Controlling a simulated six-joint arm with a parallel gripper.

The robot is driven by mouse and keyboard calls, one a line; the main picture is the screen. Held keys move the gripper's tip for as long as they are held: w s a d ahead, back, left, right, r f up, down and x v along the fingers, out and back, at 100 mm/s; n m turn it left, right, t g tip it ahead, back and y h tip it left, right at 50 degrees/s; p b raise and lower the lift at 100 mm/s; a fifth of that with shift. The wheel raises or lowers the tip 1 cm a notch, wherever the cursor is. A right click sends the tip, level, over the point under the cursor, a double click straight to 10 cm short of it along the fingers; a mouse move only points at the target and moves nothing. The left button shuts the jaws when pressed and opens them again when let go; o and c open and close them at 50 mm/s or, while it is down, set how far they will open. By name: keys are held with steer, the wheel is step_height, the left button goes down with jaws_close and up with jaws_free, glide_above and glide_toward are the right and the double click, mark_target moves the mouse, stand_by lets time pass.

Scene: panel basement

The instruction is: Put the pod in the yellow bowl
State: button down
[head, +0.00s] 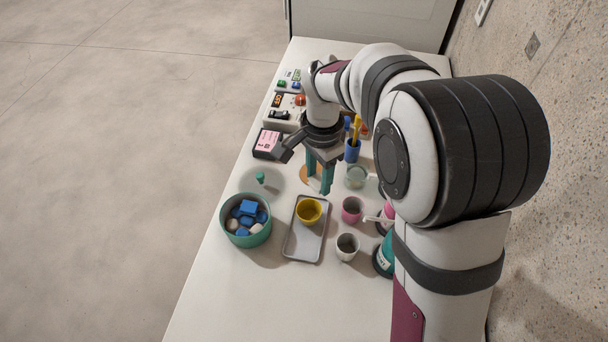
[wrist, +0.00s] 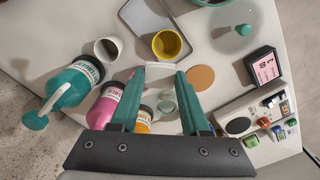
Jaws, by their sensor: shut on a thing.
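The yellow bowl (head: 309,212) stands upright on a grey tray (head: 301,246), and its visible inside looks empty. It also shows near the top middle of the wrist view (wrist: 167,44). My gripper (head: 318,186) points down above the table, beyond the bowl in the head view. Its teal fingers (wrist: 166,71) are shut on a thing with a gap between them. No other pod can be told apart on the table.
Left of the tray are a teal bowl (head: 247,234) of blue and white pieces and a teal-knobbed lid (head: 260,178). A pink cup (head: 351,209), a white cup (head: 347,247), a glass jar (head: 355,178) and bottles (wrist: 73,85) stand right. A control panel (wrist: 262,112) lies farther back.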

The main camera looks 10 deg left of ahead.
step_height(320, 180, down, 6)
steer(key=shift+r, duration=0.1)
steer(key=shift+c, duration=1.5)
jaws_free()
step_height(320, 180, up, 16)
glide_above(318, 192)
steer(key=w, duration=0.3)
steer(key=shift+s+a, duration=0.15)
steer(key=shift+s, duration=0.1)
